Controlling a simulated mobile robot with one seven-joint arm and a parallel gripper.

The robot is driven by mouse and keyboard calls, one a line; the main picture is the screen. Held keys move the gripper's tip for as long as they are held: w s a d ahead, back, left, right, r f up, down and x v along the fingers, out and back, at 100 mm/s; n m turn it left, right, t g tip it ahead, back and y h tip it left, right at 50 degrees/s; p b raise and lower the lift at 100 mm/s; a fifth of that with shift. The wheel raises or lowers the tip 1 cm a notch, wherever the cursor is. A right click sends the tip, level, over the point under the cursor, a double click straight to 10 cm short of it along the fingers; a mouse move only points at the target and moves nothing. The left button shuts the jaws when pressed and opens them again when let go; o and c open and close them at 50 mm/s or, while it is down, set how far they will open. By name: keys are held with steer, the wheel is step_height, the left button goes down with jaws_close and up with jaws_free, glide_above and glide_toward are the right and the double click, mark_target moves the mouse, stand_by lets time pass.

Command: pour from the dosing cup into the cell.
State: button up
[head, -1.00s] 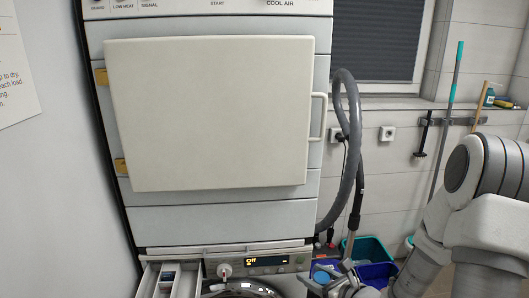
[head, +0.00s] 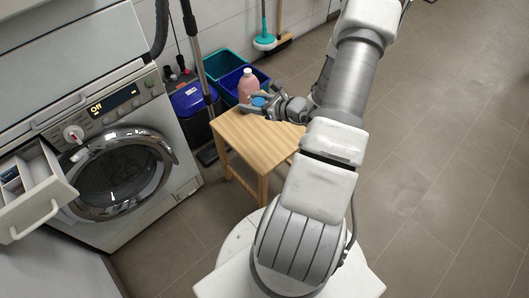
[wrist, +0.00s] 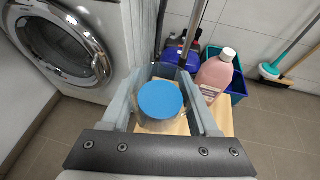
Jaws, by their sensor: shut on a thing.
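The dosing cup (wrist: 160,100) is clear with a round blue fill, and looks upright. My gripper (head: 258,103) is shut on it; in the wrist view the fingers lie on both sides of the cup. The cup is above the wooden stool (head: 250,138); I cannot tell if it touches the top. The detergent drawer (head: 35,212) of the washing machine is pulled out at the far left, well away from my gripper. Its compartments show only in part, with something dark blue in one, so the cell's contents are unclear.
A pink bottle with a white cap (head: 248,86) stands by the cup, on the stool's far side. Teal and blue bins (head: 228,66) and a blue vacuum cleaner (head: 193,98) are behind. The washer's round door (head: 118,172) is shut. Floor at right is clear.

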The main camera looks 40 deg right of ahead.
steer(key=s+d+f+m+h+b, duration=0.1)
steer(key=s+d+f+b, duration=0.3)
steer(key=s+d+f, duration=0.4)
step_height(320, 180, down, 4)
steer(key=shift+d+h+b, duration=0.4)
steer(key=shift+d+h, duration=0.1)
steer(key=shift+d, duration=0.75)
steer(key=b, duration=0.4)
glide_above(260, 141)
step_height(260, 141, down, 7)
steer(key=shift+w+f, duration=0.1)
steer(key=shift+f+b, duration=0.55)
steer(key=shift+f, duration=1.15)
steer(key=shift+f, duration=0.15)
steer(key=o, duration=1.4)
